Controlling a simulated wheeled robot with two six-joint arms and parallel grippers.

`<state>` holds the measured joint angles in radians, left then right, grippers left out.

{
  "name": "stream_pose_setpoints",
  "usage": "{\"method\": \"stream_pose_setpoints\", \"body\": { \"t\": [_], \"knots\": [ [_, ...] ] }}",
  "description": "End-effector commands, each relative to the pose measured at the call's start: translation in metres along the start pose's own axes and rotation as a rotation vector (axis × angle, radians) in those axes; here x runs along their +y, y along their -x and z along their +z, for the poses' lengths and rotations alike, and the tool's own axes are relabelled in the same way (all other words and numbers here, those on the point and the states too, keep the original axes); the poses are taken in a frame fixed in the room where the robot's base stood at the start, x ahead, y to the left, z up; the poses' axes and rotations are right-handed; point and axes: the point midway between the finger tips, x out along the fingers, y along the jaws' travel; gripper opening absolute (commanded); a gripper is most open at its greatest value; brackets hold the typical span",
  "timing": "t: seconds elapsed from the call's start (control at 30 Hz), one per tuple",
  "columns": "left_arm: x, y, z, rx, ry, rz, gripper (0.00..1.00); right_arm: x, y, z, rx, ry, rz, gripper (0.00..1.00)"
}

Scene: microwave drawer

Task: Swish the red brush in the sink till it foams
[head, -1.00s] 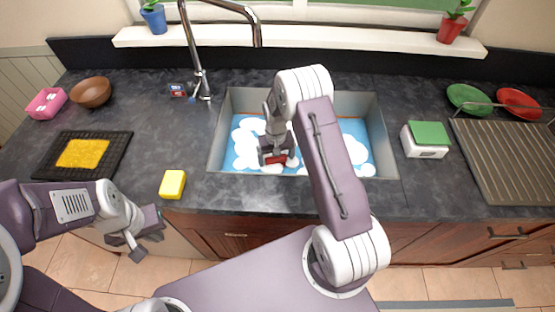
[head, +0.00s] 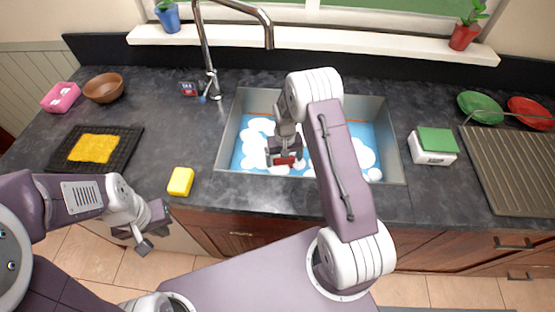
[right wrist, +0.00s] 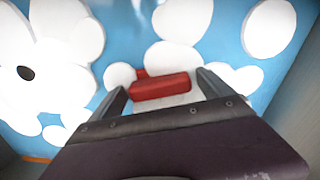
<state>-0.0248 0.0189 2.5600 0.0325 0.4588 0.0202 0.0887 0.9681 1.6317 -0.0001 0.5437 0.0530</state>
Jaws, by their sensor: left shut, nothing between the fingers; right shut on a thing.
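The sink (head: 395,150) is a grey basin set in the dark counter, with blue water and white foam patches (head: 364,155) inside. My right gripper (head: 285,157) is down inside the sink and shut on the red brush (head: 285,161). In the right wrist view the red brush (right wrist: 160,86) lies between the fingertips, over foam and blue water. Its lower part is hidden. My left gripper (head: 141,245) is shut and empty, in front of the counter at the lower left. My right arm hides part of the sink's middle.
A faucet (head: 208,50) stands behind the sink. A yellow sponge (head: 181,181) lies left of the sink at the front edge. A black rack with a yellow cloth (head: 93,149) is further left. A green-and-white box (head: 433,146) and a ridged drainboard (head: 510,165) are right of the sink.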

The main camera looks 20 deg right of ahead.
Motion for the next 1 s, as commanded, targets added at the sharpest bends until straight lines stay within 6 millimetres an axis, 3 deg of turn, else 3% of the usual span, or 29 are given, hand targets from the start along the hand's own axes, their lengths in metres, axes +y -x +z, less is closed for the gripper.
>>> {"method": "stream_pose_setpoints", "body": {
  "t": [0.27,0.7,1.0],
  "knots": [
    [0.0,0.0,0.0,0.0,0.0,0.0,0.0,-0.001,0.0,-0.001,0.001,0.002,0.0,0.58],
    [0.0,-0.001,0.0,0.0,0.0,0.0,0.0,-0.036,0.0,-0.012,0.002,0.0,0.0,0.58],
    [0.0,0.002,0.0,0.0,0.0,0.0,0.0,-0.025,0.001,-0.008,0.0,-0.002,0.0,0.58]
  ]
}}
